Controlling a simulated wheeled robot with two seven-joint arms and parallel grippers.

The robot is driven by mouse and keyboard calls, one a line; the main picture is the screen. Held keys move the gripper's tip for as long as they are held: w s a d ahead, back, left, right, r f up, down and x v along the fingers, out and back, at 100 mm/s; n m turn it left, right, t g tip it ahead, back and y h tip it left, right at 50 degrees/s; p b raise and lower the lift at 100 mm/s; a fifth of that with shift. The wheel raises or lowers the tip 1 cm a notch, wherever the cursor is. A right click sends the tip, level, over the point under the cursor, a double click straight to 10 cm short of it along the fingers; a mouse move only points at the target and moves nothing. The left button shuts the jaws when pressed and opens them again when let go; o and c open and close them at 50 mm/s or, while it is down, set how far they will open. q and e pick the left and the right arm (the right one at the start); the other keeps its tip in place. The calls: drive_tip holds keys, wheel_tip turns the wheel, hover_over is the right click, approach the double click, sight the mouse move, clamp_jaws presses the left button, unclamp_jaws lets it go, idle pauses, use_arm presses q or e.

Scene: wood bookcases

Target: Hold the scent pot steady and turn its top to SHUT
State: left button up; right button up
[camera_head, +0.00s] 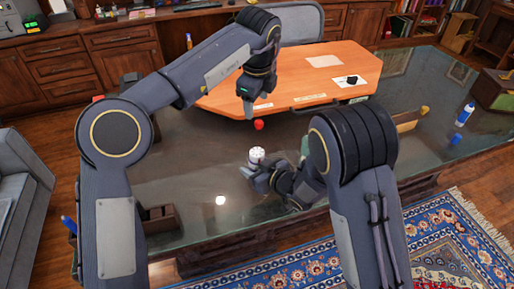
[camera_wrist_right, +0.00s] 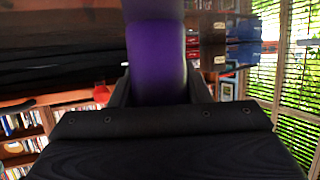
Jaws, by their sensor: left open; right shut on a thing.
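The scent pot (camera_head: 256,155) shows in the head view as a small pot with a white, dotted top, above the dark glass table. My right gripper (camera_head: 248,171) is shut on its lower part. In the right wrist view the purple body of the pot (camera_wrist_right: 155,50) stands between the fingers of the right gripper (camera_wrist_right: 159,90); its top is out of that view. My left gripper (camera_head: 247,106) is open and points down, behind and above the pot, apart from it. Any marks on the top are too small to read.
An orange desk top (camera_head: 300,75) is behind. A blue-and-white bottle (camera_head: 465,114) stands far right. A dark box (camera_head: 160,218) is at the front left.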

sight(257, 152)
use_arm(q)
drive_tip(key=s+g, duration=0.3)
drive_tip(key=s, duration=0.2)
wheel_tip(257, 152, down, 12)
drive_tip(key=shift+d+f, duration=0.1)
drive_tip(key=shift+f, duration=0.1)
drive_tip(key=c, duration=1)
